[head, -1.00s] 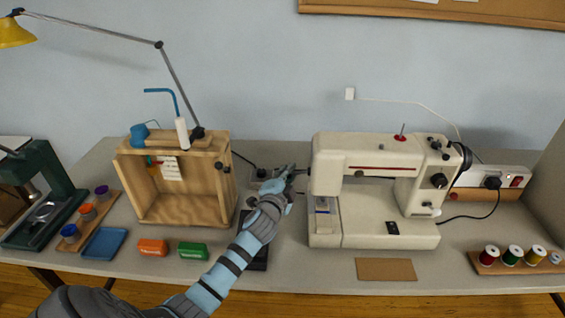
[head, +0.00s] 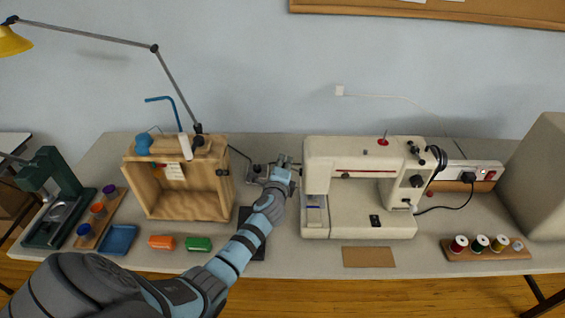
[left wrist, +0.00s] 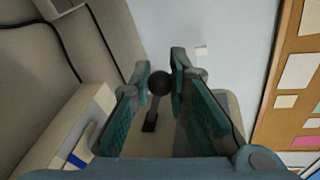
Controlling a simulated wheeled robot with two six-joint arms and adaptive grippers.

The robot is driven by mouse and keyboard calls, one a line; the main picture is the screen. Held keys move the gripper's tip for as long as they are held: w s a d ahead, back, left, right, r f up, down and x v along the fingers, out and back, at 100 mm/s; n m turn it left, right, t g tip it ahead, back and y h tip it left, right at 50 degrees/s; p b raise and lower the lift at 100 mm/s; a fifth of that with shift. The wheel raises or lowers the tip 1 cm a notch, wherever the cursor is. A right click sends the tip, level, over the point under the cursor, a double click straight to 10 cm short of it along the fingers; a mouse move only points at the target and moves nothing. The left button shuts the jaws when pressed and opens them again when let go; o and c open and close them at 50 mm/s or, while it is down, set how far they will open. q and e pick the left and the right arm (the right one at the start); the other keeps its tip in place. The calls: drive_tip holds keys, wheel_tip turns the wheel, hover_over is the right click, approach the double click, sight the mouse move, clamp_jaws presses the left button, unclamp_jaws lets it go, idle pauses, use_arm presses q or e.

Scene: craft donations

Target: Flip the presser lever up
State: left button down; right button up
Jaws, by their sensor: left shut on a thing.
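The white sewing machine (head: 360,157) stands on the table, right of my left gripper (head: 289,164). The presser lever shows in the left wrist view as a dark round knob (left wrist: 159,83) on a thin stem, which rises from a dark slot on the machine's pale end face. My left gripper (left wrist: 160,74) has its two teal fingers on either side of the knob and is shut on it. In the head view the gripper hides most of the lever, and its exact angle is hard to tell. My right gripper is out of view.
A wooden box (head: 180,189) stands left of my arm, with orange (head: 161,242) and green (head: 198,244) small blocks before it. A brown card (head: 368,257) lies in front of the machine. A thread rack (head: 486,248) is at the right.

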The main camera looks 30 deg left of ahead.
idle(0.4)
use_arm(q)
drive_tip(key=c, duration=1.5)
unclamp_jaws()
drive_tip(key=shift+r, duration=0.1)
drive_tip(key=shift+d, duration=0.1)
drive_tip(key=v, duration=1.2)
